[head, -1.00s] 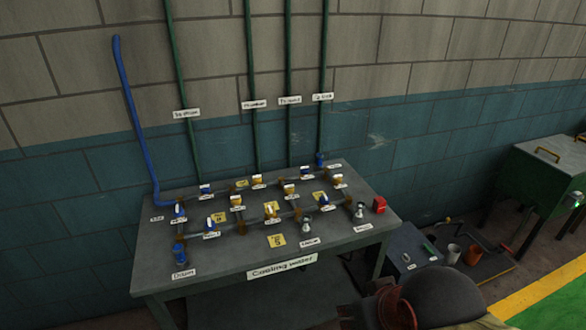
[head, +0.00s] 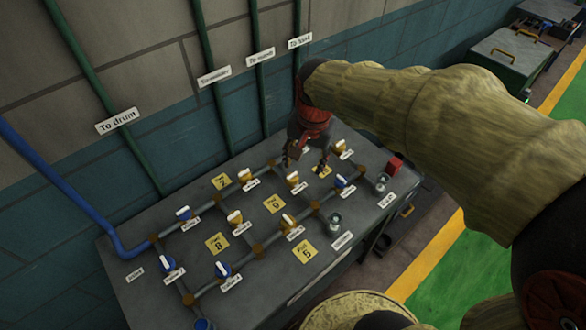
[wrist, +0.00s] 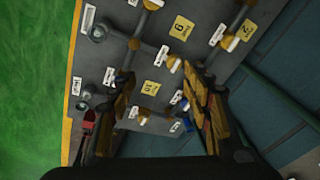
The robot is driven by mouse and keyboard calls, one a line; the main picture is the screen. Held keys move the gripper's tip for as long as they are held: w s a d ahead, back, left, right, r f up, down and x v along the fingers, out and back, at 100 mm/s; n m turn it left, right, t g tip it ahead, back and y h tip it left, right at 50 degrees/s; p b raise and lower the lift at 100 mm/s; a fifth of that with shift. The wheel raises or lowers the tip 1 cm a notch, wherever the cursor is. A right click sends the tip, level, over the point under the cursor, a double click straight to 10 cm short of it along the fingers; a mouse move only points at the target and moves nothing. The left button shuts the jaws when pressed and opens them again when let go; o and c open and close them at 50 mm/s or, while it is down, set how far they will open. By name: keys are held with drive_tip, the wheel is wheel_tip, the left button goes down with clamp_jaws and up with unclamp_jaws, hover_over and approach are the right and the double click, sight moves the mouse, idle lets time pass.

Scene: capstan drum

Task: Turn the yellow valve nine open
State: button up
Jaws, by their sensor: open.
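Several yellow-handled valves sit on the grey pipework of the bench. One yellow valve (head: 294,182) is in the middle near the plate marked 9, another yellow valve (head: 340,145) is at the far right, and another yellow valve (head: 245,176) is by plate 7. The valve tags are too small to read, so I cannot tell which is nine. My gripper (head: 306,163) is open and empty above the right part of the bench. In the wrist view, a yellow valve (wrist: 145,115) and a blue valve (wrist: 185,103) show between the fingers; another yellow valve (wrist: 172,64) is near the right fingertip.
Blue-handled valves (head: 341,181) share the pipes. Green pipes (head: 217,91) rise along the wall behind, and a blue pipe (head: 72,190) rises at left. A red box (head: 394,164) stands at the bench's right end. Green floor lies right of the bench.

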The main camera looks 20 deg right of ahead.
drive_tip(key=w+f+m+g+p, duration=0.1)
drive_tip(key=w+f+m+p, duration=0.15)
drive_tip(key=w, duration=0.25)
drive_tip(key=m+g, duration=0.1)
drive_tip(key=m, duration=0.2)
hover_over(292, 175)
wheel_tip(292, 175, down, 6)
drive_tip(key=shift+f, duration=0.1)
wheel_tip(292, 175, down, 8)
drive_tip(key=shift+f+b, duration=0.1)
drive_tip(key=shift+b, duration=0.55)
drive_tip(key=shift+c, duration=1.1)
drive_tip(key=c, duration=0.9)
drive_tip(key=shift+c, duration=0.2)
